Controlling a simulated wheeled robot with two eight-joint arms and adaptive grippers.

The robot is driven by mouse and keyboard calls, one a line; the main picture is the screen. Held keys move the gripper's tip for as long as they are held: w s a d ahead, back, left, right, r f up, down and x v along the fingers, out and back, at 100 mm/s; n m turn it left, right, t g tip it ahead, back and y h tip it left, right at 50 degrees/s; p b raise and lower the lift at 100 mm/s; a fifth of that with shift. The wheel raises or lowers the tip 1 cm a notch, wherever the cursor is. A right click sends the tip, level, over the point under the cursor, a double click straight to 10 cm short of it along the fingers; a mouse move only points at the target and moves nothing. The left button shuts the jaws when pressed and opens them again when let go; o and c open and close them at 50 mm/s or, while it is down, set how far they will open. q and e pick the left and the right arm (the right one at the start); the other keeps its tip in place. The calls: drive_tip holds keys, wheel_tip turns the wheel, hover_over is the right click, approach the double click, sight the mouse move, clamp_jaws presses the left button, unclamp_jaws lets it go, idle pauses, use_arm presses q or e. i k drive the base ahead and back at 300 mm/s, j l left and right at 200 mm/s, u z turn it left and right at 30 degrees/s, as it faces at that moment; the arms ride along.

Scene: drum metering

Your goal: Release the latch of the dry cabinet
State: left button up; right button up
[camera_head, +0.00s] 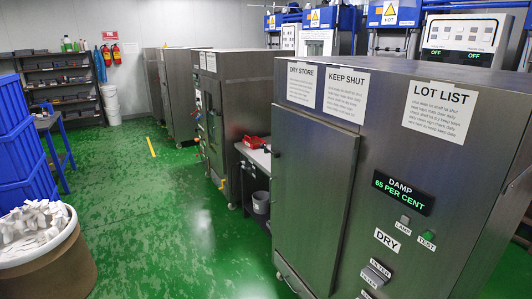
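The dry cabinet (395,145) is a large dark metal box filling the right of the view. Its door (312,190), on the left of the front, looks closed; signs above it read DRY STORE (301,82) and KEEP SHUT (346,95). A display (403,193) reads DAMP 65 PER CENT. Below are a LAMP switch (405,219), a green TEST button (429,236), a DRY label (387,240) and a grey block with small lettering (376,273). A pale metal part (288,276) shows at the door's lower left; I cannot tell whether it is the latch. Neither gripper is in view.
Green floor (170,215) is open left of the cabinet. A drum of pale pieces (75,275) and blue crates (20,150) stand at left. A small bench with a red item (255,142) and a grey bucket (261,203) sit beyond the cabinet, before another metal cabinet (240,100).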

sight(277, 155)
drive_tip(key=z, duration=0.55)
drive_tip(key=i+j+z, duration=0.2)
drive_tip(key=j+z, duration=0.15)
drive_tip(key=i+j+z, duration=0.15)
drive_tip(key=j+z, duration=0.2)
drive_tip(key=i+j+z, duration=0.1)
drive_tip(key=j+z, duration=0.3)
drive_tip(key=i+j, duration=0.1)
drive_tip(key=j, duration=0.65)
drive_tip(key=i+j+z, duration=0.15)
drive_tip(key=j, duration=1.4)
drive_tip(key=i+z, duration=0.05)
